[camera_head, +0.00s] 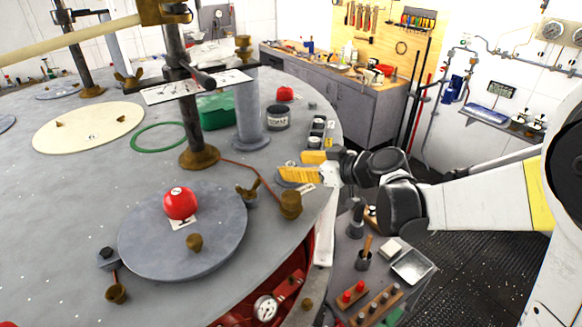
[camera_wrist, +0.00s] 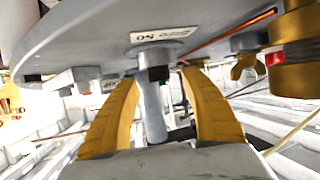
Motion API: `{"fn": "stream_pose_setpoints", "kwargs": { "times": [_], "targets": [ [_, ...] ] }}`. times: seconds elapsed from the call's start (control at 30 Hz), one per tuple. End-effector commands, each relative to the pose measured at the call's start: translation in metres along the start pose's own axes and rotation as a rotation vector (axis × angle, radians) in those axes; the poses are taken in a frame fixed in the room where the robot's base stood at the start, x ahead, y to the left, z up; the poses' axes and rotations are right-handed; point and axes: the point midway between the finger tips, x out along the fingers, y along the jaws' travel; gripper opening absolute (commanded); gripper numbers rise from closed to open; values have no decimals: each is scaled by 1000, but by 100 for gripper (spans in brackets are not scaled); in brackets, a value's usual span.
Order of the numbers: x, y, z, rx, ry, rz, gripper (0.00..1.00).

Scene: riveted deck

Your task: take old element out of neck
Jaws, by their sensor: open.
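My gripper (camera_head: 294,165) is at the right edge of the round grey deck (camera_head: 85,225), its two yellow fingers apart. In the wrist view my gripper (camera_wrist: 157,78) is open, with a finger on each side of a grey post (camera_wrist: 152,115). The post joins the deck surface at a round collar beside a white label (camera_wrist: 166,34). Both fingers look clear of the post, though contact at the tips is hard to judge. I cannot tell whether this post is the neck or the old element. In the head view my fingers mostly hide that spot.
A tall grey pipe (camera_head: 250,110), a dark jar (camera_head: 277,117) and a green box (camera_head: 215,110) stand behind my gripper. A brass knob (camera_head: 291,204) is close in front. A round lid with a red ball (camera_head: 180,203) lies left. A small tool table (camera_head: 372,270) stands below.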

Motion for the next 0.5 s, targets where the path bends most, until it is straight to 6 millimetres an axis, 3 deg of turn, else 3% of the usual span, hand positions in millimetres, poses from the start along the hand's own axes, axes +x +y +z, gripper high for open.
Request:
{"fn": "stream_pose_setpoints", "kwargs": {
  "times": [0.13,0.37,0.4,0.5],
  "targets": [
    [16,0,-1,-1,0,0,54],
    [18,0,0,0,0,1,54],
    [18,0,0,0,0,1,49],
    [18,0,0,0,0,0,19]
  ]
}}
